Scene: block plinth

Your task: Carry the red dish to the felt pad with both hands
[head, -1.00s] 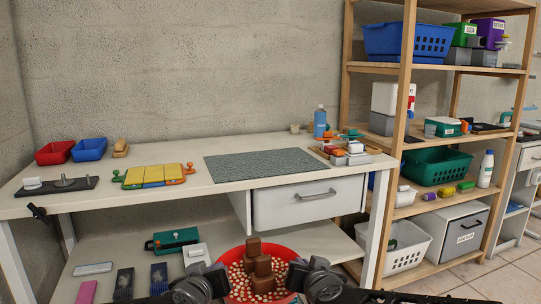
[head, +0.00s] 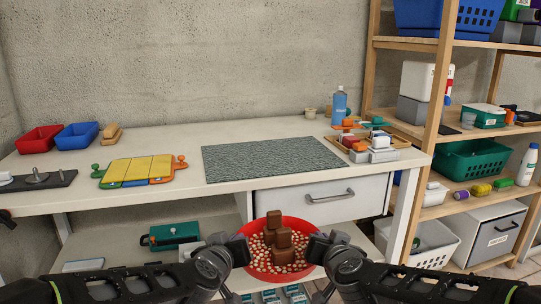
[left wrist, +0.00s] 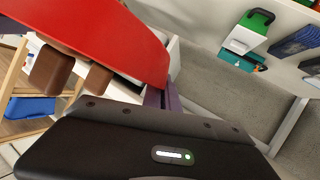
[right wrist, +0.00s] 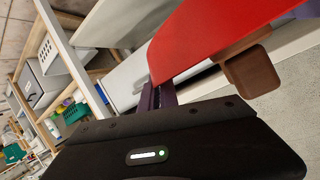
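The red dish (head: 276,272) holds brown blocks (head: 279,240) and many small pale pieces, and hangs in front of the workbench. My left gripper (head: 241,248) is shut on its left rim and my right gripper (head: 312,246) on its right rim. The dish's red side also shows in the left wrist view (left wrist: 100,30) and the right wrist view (right wrist: 215,35), with the fingers at its edge. The felt pad (head: 270,159), grey and rectangular, lies bare on the bench top beyond the dish.
On the workbench (head: 120,205), a yellow board (head: 138,170) lies left of the pad, with red (head: 40,139) and blue (head: 77,136) bins behind. A tray of small items (head: 366,144) and a blue bottle (head: 339,104) stand right. A drawer (head: 320,200) is below the pad.

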